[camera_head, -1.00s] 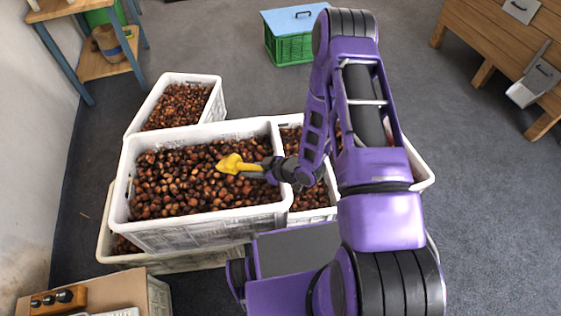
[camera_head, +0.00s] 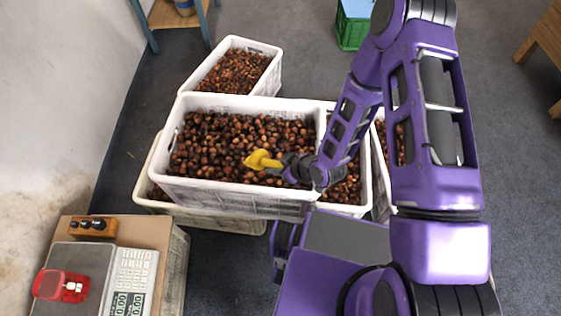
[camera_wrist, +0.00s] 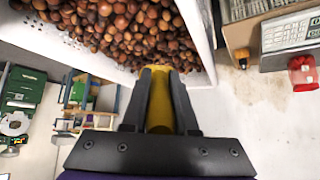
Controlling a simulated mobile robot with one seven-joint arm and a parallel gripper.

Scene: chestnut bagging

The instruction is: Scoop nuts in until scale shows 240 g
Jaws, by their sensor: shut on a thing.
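My gripper (camera_head: 288,166) is shut on the handle of a yellow scoop (camera_head: 262,160). The scoop is over the nuts in the large upper white crate (camera_head: 240,196); I cannot tell whether it touches them or holds any. The wrist view shows the yellow handle (camera_wrist: 159,108) between the fingers, with the scoop's bowl hidden. Brown chestnuts (camera_head: 217,140) fill much of the crate. The scale (camera_head: 133,270) is at the lower left, with green digits too small to read. A red bag or container (camera_head: 62,286) is on its grey plate. They also show at the wrist view's upper right.
More nut-filled white crates stand behind (camera_head: 233,70), below and right of the upper crate. The scale sits on a cardboard-topped stand (camera_head: 150,233) with a wooden block with black knobs (camera_head: 92,226). A green crate (camera_head: 353,32) stands at the back. Grey floor is open on the right.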

